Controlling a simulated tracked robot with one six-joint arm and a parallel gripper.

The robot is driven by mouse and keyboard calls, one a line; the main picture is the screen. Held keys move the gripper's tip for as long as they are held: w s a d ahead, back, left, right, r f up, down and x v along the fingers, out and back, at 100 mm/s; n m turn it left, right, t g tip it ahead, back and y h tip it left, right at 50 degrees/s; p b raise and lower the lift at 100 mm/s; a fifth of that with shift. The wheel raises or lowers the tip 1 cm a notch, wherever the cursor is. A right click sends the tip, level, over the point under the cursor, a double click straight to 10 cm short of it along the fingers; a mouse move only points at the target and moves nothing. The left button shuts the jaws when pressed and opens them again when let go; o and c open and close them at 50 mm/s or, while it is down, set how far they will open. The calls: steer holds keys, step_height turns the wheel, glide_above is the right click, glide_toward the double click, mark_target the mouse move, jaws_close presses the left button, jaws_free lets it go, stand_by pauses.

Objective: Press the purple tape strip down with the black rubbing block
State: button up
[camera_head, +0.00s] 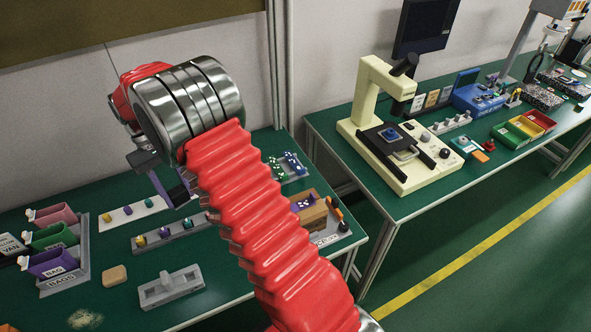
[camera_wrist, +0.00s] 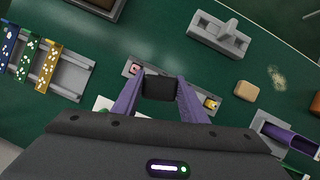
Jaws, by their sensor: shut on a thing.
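My gripper (camera_wrist: 160,92) has two purple fingers. They are shut on the black rubbing block (camera_wrist: 158,86), held over the green bench. In the head view my gripper (camera_head: 178,192) is partly hidden by my wrist and red arm sleeve, and the block shows only as a dark patch. A small purple patch with white marks (camera_head: 303,204), likely the purple tape strip, lies on a brown wooden block (camera_head: 314,214) right of my arm. The gripper is apart from it, to its left. The strip cannot be made out in the wrist view.
A grey rail (camera_head: 168,236) with coloured pegs lies below my gripper. A grey ridged block (camera_head: 170,288), a tan block (camera_head: 115,275) and coloured bins (camera_head: 53,262) stand at left. A rack (camera_wrist: 70,75) holds dotted strips. A gap separates the second bench (camera_head: 450,200).

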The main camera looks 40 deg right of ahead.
steer(key=shift+d, duration=0.3)
steer(key=shift+d+r+m, duration=0.1)
steer(key=shift+d+m, duration=0.2)
steer(key=shift+d, duration=0.05)
steer(key=s+d+r+m+t+y, duration=0.2)
steer(key=s+d+r+m+t, duration=0.1)
steer(key=s+d+m, duration=0.7)
steer(key=s+d+r+m+t+y, duration=0.2)
steer(key=s+d+r+m, duration=0.1)
steer(key=s+d+m, duration=0.8)
steer(key=shift+s+d+r+t+y, duration=0.3)
steer(key=shift+s+d+r+t, duration=0.1)
steer(key=shift+s+d, duration=0.4)
steer(key=shift+f, duration=0.25)
steer(key=shift+f, duration=2.85)
steer(key=shift+f, duration=0.45)
